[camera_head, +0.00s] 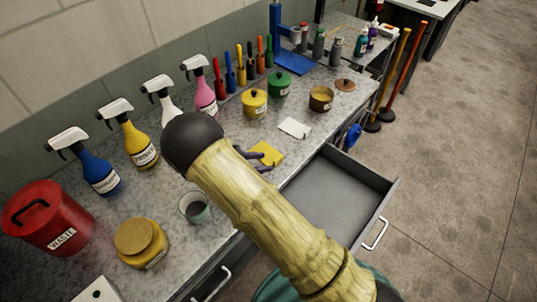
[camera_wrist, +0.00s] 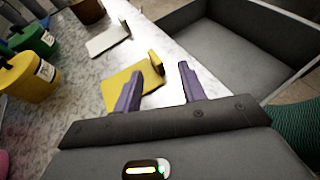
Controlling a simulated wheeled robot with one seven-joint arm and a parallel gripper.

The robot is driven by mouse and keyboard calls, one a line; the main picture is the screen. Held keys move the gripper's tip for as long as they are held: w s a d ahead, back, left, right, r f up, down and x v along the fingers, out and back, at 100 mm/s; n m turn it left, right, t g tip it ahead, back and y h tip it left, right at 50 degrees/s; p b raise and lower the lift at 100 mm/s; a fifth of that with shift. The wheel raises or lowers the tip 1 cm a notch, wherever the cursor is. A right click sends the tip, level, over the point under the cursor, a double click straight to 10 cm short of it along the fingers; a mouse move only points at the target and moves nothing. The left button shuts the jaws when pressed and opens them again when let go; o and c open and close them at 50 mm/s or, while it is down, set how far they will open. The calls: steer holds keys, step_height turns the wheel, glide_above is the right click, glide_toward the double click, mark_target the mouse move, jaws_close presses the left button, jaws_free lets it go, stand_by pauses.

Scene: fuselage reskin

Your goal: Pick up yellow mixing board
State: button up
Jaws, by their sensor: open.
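The yellow mixing board (camera_head: 268,153) lies on the grey speckled counter, near its front edge and left of the open drawer. It is a flat square with a small raised block at one edge, seen in the wrist view (camera_wrist: 122,85). My gripper (camera_wrist: 161,80) has two purple fingers spread apart, with nothing between them that I can see held. In the wrist view the fingertips overlap the near part of the board; I cannot tell whether they touch it. In the head view my arm hides most of my gripper (camera_head: 252,160).
The open empty drawer (camera_head: 335,202) juts out from the counter beside the board. A white board (camera_head: 295,128) lies behind. Yellow (camera_head: 254,103) and green (camera_head: 279,85) lidded pots stand farther back. A cup (camera_head: 195,208), spray bottles and a red waste bin (camera_head: 47,217) stand left.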

mark_target(270, 161)
steer(key=p+x, duration=0.1)
steer(key=x, duration=0.3)
steer(key=shift+w+a+f, duration=0.1)
steer(key=shift+w+f, duration=0.05)
steer(key=shift+w, duration=0.1)
jaws_close()
